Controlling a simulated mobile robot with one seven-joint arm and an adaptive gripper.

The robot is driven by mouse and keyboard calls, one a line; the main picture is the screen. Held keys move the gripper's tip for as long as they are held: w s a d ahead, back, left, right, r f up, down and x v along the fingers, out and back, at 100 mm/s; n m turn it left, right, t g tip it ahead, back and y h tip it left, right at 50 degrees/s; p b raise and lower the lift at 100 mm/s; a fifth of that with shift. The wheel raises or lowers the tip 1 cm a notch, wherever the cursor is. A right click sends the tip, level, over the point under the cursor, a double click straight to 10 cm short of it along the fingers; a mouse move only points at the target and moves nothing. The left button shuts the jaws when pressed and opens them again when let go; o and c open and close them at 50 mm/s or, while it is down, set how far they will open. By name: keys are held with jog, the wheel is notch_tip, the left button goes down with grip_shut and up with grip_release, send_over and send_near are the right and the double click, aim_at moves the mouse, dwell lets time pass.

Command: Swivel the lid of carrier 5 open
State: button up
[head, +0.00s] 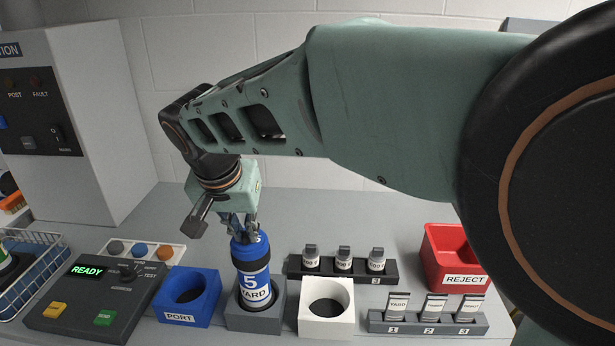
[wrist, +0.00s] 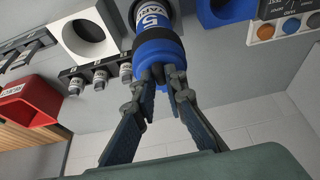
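Carrier 5 (head: 254,286) is a blue and white cylinder marked "5 YARD", standing upright in a grey holder (head: 239,319). Its blue lid (head: 250,252) sits on top and looks closed. In the wrist view, the carrier (wrist: 152,18) is at the top, with the blue lid (wrist: 158,50) nearest me. My gripper (head: 242,232) is at the top of the lid, pointing down. In the wrist view, the fingertips of my gripper (wrist: 164,76) converge on a blue part at the lid's end, one on each side. The fingers partly hide that part.
A blue PORT holder (head: 205,311) stands left of the carrier and a white holder (head: 340,325) right. Racks of small labelled vials (head: 380,270) and a red REJECT bin (head: 440,262) lie farther right. A READY control box (head: 75,312) is at left.

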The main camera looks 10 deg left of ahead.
grip_shut()
